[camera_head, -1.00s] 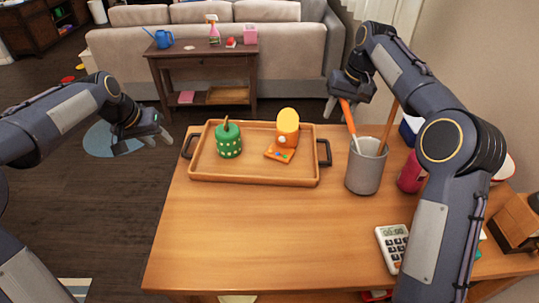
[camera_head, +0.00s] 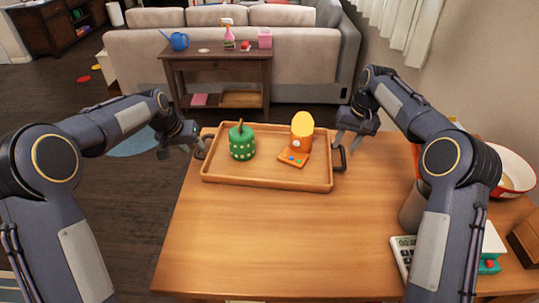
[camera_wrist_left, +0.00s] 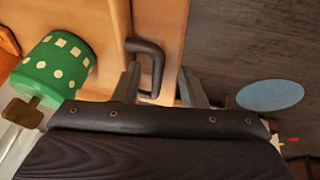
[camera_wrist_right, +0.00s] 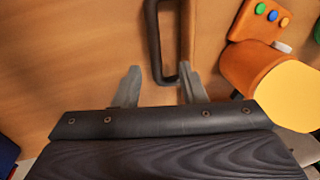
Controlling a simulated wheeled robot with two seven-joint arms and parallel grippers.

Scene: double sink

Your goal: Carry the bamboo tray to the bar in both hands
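The bamboo tray (camera_head: 265,184) lies on the wooden table, with a dark handle at each end. On it stand a green dotted pot-like object (camera_head: 242,145) and an orange and yellow object (camera_head: 300,135). My left gripper (camera_head: 190,150) is open at the left handle (camera_head: 205,147). In the left wrist view, that handle (camera_wrist_left: 154,65) lies between the spread fingers (camera_wrist_left: 160,88). My right gripper (camera_head: 348,143) is open at the right handle (camera_head: 342,158). In the right wrist view, its fingers (camera_wrist_right: 160,88) are apart, with the near end of the handle (camera_wrist_right: 152,40) between them.
A grey cup (camera_head: 411,210), partly hidden by my right arm, a calculator (camera_head: 403,252) and a red-rimmed bowl (camera_head: 516,170) are on the table's right side. The table front (camera_head: 260,250) is clear. A side table (camera_head: 217,65) and sofa stand behind.

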